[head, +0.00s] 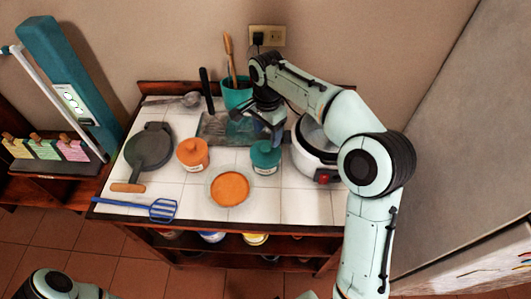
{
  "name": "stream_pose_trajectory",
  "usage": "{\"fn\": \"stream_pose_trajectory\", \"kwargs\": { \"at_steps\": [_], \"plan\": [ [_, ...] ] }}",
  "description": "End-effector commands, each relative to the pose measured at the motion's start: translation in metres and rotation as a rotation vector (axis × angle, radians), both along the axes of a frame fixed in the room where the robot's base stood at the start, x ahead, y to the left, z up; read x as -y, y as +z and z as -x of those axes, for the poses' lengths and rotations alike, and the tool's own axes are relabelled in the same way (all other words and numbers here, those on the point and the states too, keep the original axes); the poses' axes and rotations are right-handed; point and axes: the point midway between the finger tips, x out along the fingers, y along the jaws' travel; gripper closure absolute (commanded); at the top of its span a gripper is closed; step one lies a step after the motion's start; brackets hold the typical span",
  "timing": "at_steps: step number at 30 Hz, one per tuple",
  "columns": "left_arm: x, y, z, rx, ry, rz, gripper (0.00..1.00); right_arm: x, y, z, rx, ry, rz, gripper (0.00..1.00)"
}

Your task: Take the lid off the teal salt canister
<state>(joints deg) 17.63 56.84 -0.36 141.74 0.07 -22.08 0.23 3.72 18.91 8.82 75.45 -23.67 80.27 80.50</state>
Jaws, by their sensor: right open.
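The teal salt canister (265,160) stands upright on the white tiled counter, right of centre, with a pale label on its front. Its teal lid (264,147) is on top. My right gripper (258,128) reaches in from the right and is open, with its fingers just above and behind the canister in the picture. I cannot tell whether a finger touches the lid. Part of my left arm shows at the bottom left, but its gripper is out of view.
An orange canister (192,154) stands left of the teal one, and a glass dish of orange stuff (230,189) is in front. A white cooker (314,150) stands close on the right. The front right counter is clear.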

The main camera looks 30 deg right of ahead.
Motion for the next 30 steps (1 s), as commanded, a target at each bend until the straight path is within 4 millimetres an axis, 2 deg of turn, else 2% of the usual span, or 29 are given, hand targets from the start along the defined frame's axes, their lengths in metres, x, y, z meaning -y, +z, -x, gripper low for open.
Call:
{"fn": "stream_pose_trajectory", "kwargs": {
  "at_steps": [5,13,16,23,28,29,30],
  "plan": [
    [0.000,-0.002,0.001,-0.001,0.000,0.000,0.57,-0.001,-0.012,0.000,-0.001,0.000,-0.001,0.37],
    [0.000,-0.009,0.005,-0.005,-0.001,0.000,0.57,-0.002,-0.051,0.001,-0.002,0.000,0.000,0.37],
    [0.000,-0.009,0.006,-0.006,0.000,0.000,0.57,-0.003,-0.057,0.000,0.000,-0.001,0.000,0.37],
    [0.000,-0.009,0.005,-0.005,-0.001,0.000,0.57,-0.003,-0.057,0.000,0.002,0.000,-0.001,0.37],
    [0.000,-0.009,0.005,-0.005,-0.001,0.000,0.57,-0.003,-0.057,0.000,0.002,0.000,-0.001,0.93],
    [0.000,-0.009,0.005,-0.005,-0.001,0.000,0.57,-0.003,-0.057,0.000,0.002,0.000,-0.001,0.97],
    [0.000,-0.009,0.005,-0.005,-0.001,0.000,0.57,-0.003,-0.057,0.000,0.002,0.000,-0.001,0.97]
  ]
}}
